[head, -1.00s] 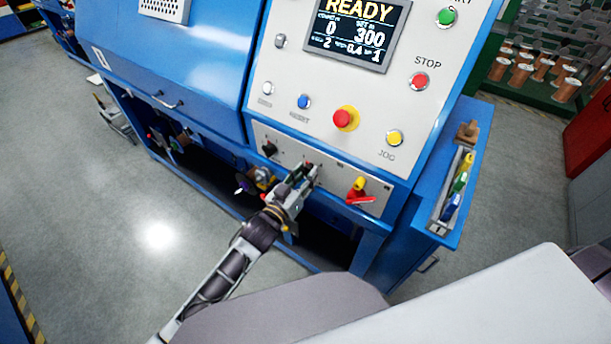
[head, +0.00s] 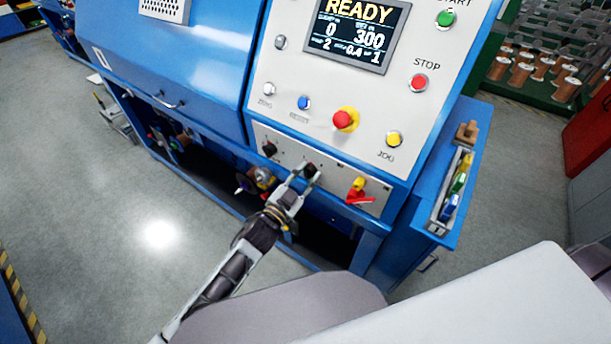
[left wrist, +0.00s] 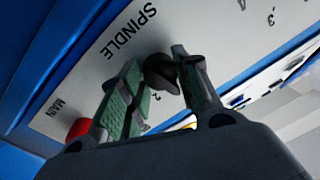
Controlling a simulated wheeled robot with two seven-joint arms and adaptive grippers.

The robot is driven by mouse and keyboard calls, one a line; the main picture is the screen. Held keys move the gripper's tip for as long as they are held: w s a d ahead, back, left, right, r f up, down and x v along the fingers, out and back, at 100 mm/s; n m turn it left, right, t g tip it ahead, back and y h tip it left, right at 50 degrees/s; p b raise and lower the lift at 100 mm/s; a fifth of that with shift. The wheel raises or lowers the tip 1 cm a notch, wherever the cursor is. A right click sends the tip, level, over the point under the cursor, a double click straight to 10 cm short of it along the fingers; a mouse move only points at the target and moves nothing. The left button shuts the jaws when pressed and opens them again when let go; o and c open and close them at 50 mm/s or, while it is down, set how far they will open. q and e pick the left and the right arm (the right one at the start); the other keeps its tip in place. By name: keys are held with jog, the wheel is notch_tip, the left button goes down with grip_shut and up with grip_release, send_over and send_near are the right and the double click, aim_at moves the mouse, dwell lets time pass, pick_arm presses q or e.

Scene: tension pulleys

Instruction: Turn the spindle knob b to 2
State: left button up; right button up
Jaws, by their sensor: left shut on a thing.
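The black spindle knob (head: 310,170) is on the lower white panel strip, between another black knob and the red-yellow switch. In the left wrist view the knob (left wrist: 160,76) shows between the fingertips, with the SPINDLE lettering beside it. My left gripper (head: 306,178) reaches it from below. The gripper (left wrist: 164,82) is shut on the knob, with one green-padded finger on each side. The fingers hide some of the dial marks, and I cannot read the knob's setting. My right gripper is out of view.
Another black knob (head: 269,149) sits to the left. A red-yellow main switch (head: 359,190) sits close to the right. Above are a red stop button (head: 345,119), a yellow jog button (head: 394,139) and a display (head: 358,32) reading READY. A tool tray (head: 437,222) is at the right.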

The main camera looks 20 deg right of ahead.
pick_arm(q)
jog(key=m, duration=0.6)
jog(key=shift+f+h, duration=0.1)
jog(key=shift+h, duration=0.2)
jog(key=m+b, duration=0.1)
jog(key=m, duration=0.5)
jog(key=o, duration=1)
jog(key=shift+o, duration=0.2)
jog(key=shift+a, duration=0.15)
jog(key=v, duration=1.1)
jog(key=shift+a, duration=0.45)
jog(key=shift+s, duration=0.15)
jog(key=shift+f, duration=0.1)
